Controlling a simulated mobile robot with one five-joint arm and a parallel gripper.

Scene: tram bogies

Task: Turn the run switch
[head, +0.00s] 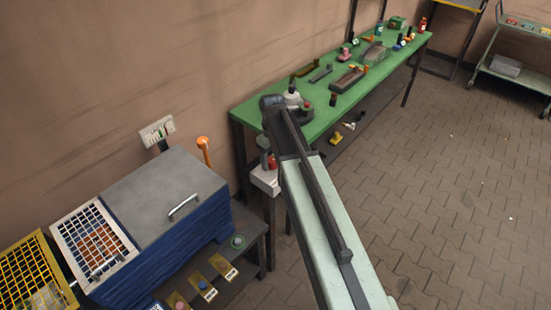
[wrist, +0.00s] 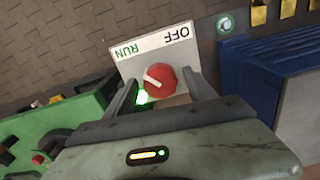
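The run switch is a red knob (wrist: 165,80) with a white pointer bar on a pale plate (wrist: 155,52) lettered OFF and RUN, upside down in the wrist view. The pointer bar slants toward the RUN side. A green light glows beside the knob, partly behind my left finger. My gripper (wrist: 163,76) is open, one finger on each side of the knob, with visible gaps. In the head view the white switch box (head: 265,179) stands on a post before the green bench, and my gripper (head: 265,150) hangs beside its red knob.
A green workbench (head: 325,112) with tools and parts stands behind. A blue cabinet with a grey lid (head: 158,195) and white grating (head: 94,240) is at left, near a dark shelf with several tagged pieces. Paved floor (head: 450,190) is clear at right.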

